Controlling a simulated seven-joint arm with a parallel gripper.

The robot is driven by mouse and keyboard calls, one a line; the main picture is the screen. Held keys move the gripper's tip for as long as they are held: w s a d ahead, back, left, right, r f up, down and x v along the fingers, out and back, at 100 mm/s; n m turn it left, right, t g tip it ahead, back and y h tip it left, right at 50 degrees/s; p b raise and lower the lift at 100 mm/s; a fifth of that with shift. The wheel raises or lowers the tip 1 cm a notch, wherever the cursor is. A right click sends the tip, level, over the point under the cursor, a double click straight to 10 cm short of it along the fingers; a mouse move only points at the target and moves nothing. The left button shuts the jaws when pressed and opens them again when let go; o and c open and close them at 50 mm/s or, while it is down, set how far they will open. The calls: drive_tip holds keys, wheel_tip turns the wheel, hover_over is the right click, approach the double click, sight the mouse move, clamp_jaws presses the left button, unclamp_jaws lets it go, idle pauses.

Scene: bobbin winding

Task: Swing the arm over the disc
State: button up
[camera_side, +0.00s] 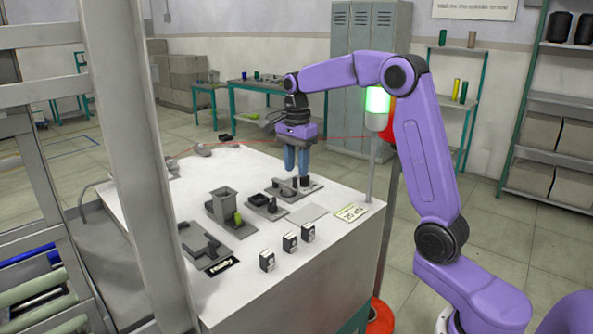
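My gripper (297,170), with blue fingers under a purple wrist, points straight down over the fixture plate (314,186) at the table's far right. Dark parts stand on that plate at and just below the fingertips. I cannot tell whether the fingers touch them or how wide the fingers are apart. No disc can be made out for certain; the parts under the fingers are small and partly hidden. My arm reaches over from the right.
The white table (270,290) also bears a dark-part fixture (268,206), a block fixture (222,205) with a green piece, a left fixture (203,243) and small black-and-white boxes (290,242). A green-lit beacon (377,103) stands on a pole near my arm. A grey post (140,150) rises at left.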

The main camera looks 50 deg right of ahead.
drive_tip(key=shift+r, duration=2.15)
drive_tip(key=s+a+f+n, duration=0.4)
drive_tip(key=s+a+n, duration=0.9)
drive_tip(key=a+n, duration=0.1)
drive_tip(key=s+f+n, duration=0.3)
drive_tip(key=s+n, duration=0.5)
drive_tip(key=s, duration=0.2)
drive_tip(key=s+f+n, duration=0.4)
drive_tip(key=s+n, duration=0.4)
drive_tip(key=s, duration=0.3)
drive_tip(key=shift+a+f+n, duration=0.25)
drive_tip(key=shift+a+n, duration=0.05)
drive_tip(key=shift+a, duration=0.1)
